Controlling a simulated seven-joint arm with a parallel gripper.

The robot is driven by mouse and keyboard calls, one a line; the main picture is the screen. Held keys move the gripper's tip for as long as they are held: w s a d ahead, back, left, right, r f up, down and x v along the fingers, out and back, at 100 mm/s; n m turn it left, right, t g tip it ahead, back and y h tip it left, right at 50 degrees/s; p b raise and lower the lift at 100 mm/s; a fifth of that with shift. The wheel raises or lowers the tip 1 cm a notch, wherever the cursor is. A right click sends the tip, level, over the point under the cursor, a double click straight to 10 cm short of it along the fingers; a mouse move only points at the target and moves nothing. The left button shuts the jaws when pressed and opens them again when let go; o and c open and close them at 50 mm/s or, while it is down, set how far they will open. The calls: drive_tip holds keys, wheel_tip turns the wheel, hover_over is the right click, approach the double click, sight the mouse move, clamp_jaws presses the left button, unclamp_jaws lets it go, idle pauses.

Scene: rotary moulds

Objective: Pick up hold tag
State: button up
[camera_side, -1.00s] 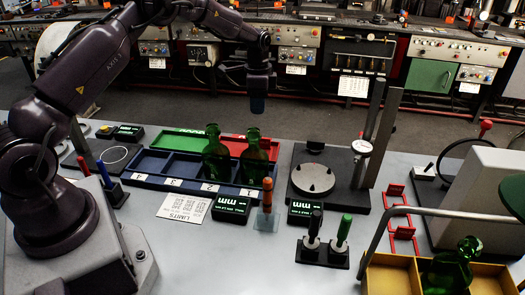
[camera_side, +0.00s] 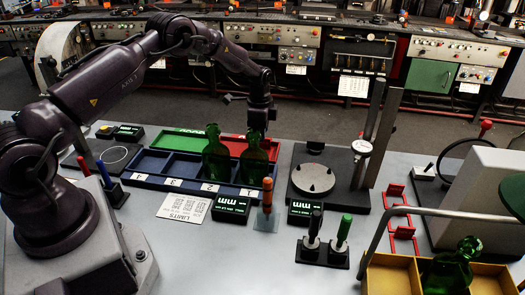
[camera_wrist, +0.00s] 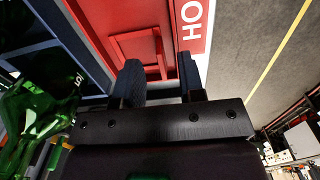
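A red square piece with a raised tab, which looks like the hold tag (camera_wrist: 138,48), lies in the red tray (camera_wrist: 98,14) whose label shows "HO". The red tray also shows in the side view (camera_side: 233,143), partly behind a green bottle; I cannot make out the tag there. My gripper (camera_wrist: 161,82) is open in the wrist view, its two dark fingers apart, pointing at the tray near the tag with nothing seen held between them. In the side view my gripper (camera_side: 258,127) points down at the tray's right part, its tips partly hidden by the bottle's neck.
Green bottles (camera_side: 215,160) and (camera_side: 254,165) stand in the blue rack (camera_side: 150,182) in front of the red tray, close to my gripper. A green tray (camera_side: 183,142) lies left of the red one. A dial gauge stand (camera_side: 361,147) rises to the right.

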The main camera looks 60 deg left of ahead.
wheel_tip(320, 180, down, 2)
drive_tip(key=shift+f, duration=0.1)
clamp_jaws()
